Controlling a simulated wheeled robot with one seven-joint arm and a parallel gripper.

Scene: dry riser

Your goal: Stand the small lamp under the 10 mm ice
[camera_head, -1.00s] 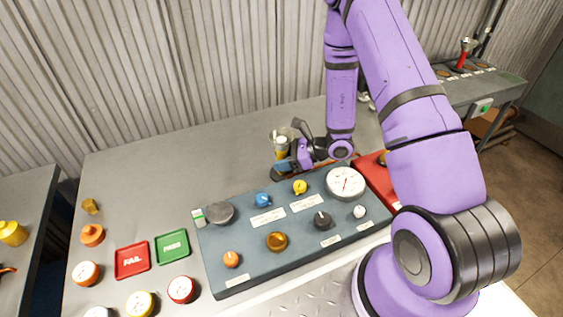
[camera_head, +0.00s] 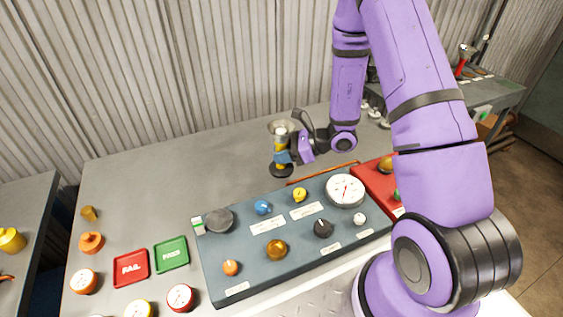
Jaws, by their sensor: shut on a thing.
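My gripper (camera_head: 285,157) is shut on a small lamp-like object (camera_head: 281,131) above the middle of the bench, behind the blue-grey panel. The object is upright, with a pale clear top, a yellowish middle and a dark round base (camera_head: 281,172). The fingers partly cover its middle. I cannot tell whether its base touches the bench. I cannot pick out the 10 mm ice in this view; the labels are too small to read.
The blue-grey panel (camera_head: 240,282) carries knobs and a white dial (camera_head: 345,191). A red FAIL tray (camera_head: 131,281), a green tray (camera_head: 171,267) and several gauges stand left. A red box (camera_head: 371,177) is right. The bench's back left is clear. Another bench (camera_head: 490,97) stands far right.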

